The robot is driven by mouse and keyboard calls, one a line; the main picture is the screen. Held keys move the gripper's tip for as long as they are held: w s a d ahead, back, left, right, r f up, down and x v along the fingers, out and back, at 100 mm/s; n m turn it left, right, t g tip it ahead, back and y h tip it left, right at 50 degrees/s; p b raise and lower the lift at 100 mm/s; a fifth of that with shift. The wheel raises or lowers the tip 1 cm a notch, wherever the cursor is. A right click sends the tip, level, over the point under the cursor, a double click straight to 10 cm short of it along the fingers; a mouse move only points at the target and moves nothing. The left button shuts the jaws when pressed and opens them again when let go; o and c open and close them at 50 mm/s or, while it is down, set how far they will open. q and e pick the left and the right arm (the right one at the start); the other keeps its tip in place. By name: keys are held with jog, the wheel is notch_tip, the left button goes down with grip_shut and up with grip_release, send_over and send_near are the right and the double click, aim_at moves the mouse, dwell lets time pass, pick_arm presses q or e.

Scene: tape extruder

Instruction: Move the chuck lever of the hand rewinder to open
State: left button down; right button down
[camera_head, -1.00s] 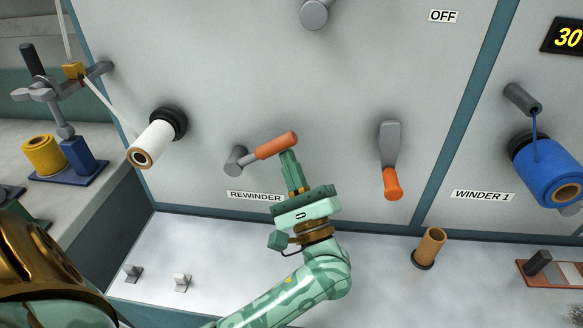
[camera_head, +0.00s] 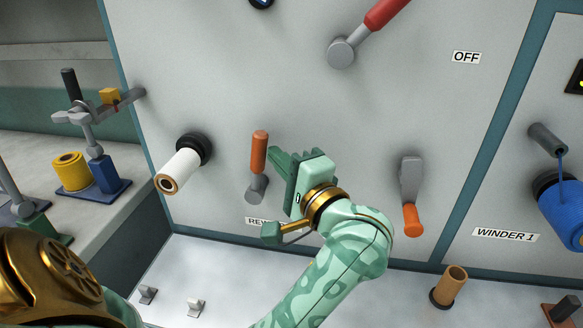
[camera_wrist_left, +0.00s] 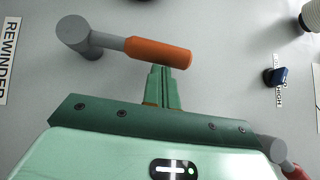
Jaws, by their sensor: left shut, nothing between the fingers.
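The lever with an orange grip (camera_head: 259,152) and grey hub (camera_head: 257,188) is on the grey panel, above a partly hidden label that begins "REW". It points nearly straight up. In the left wrist view, the orange grip (camera_wrist_left: 160,53) lies across the picture beside the "REWINDER" label (camera_wrist_left: 10,52). My left gripper (camera_head: 276,154) is shut and empty, with its fingertips at the right side of the orange grip. In the left wrist view, the fingertips (camera_wrist_left: 160,71) appear to touch the grip's edge. My right gripper is not in view.
A white roll (camera_head: 182,168) on a black hub projects from the panel to the left. A second orange-handled lever (camera_head: 411,190) hangs down to the right. A red-handled lever (camera_head: 386,14) is above. A cardboard core (camera_head: 453,285) stands on the ledge below.

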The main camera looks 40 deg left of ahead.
pick_arm(q)
jog(key=shift+s+a+r+n+g+h, duration=0.3)
jog(key=shift+s+a+r+n+h, duration=0.1)
jog(key=shift+a+n, duration=0.15)
jog(key=shift+f, duration=0.1)
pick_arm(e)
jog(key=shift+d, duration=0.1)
